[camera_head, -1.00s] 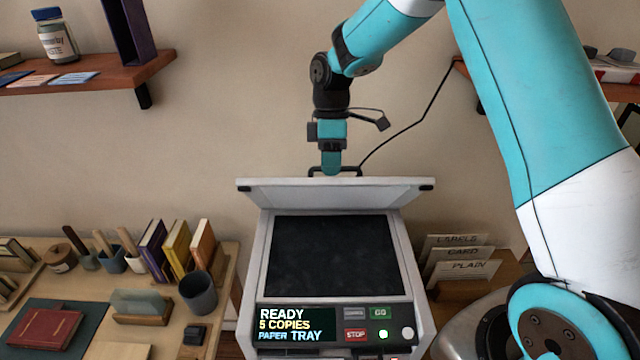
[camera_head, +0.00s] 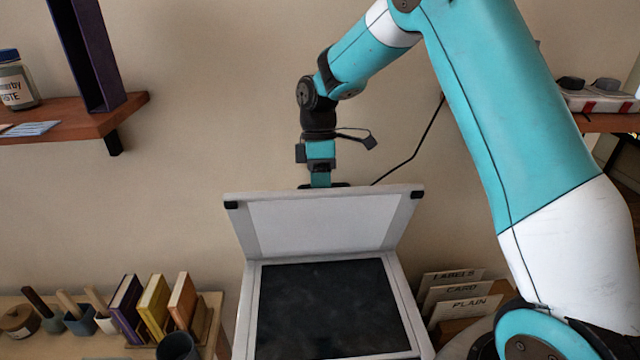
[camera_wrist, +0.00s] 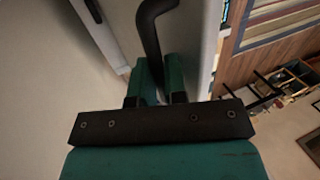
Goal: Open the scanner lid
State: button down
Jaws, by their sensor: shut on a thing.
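The scanner (camera_head: 247,300) stands against the wall with its dark glass (camera_head: 325,310) uncovered. Its lid (camera_head: 325,226) is raised and tilted back, its pale underside facing the head camera. My gripper (camera_head: 320,181) is at the lid's top edge, partly hidden behind it. In the wrist view, my gripper (camera_wrist: 160,90) is shut on the black lid handle (camera_wrist: 150,30), which runs up between the teal fingers. The lid's outer face shows beside it in the wrist view (camera_wrist: 192,50).
A wooden shelf (camera_head: 120,112) with a jar and a dark upright holder is at upper left. Books (camera_head: 154,307) and small pots stand on the desk to the left. Labelled paper files (camera_head: 465,305) stand close to the scanner's right. Another shelf (camera_head: 610,122) is at far right.

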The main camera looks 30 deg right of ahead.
jog(key=c, duration=1.2)
grip_release()
jog(key=shift+w+d+f, duration=0.1)
jog(key=shift+w+f, duration=0.1)
jog(key=shift+f, duration=0.25)
jog(key=shift+o, duration=0.2)
jog(key=shift+r, duration=0.15)
jog(key=shift+r, duration=0.1)
jog(key=p+v, duration=0.2)
jog(key=v, duration=1)
jog(key=shift+s, duration=0.1)
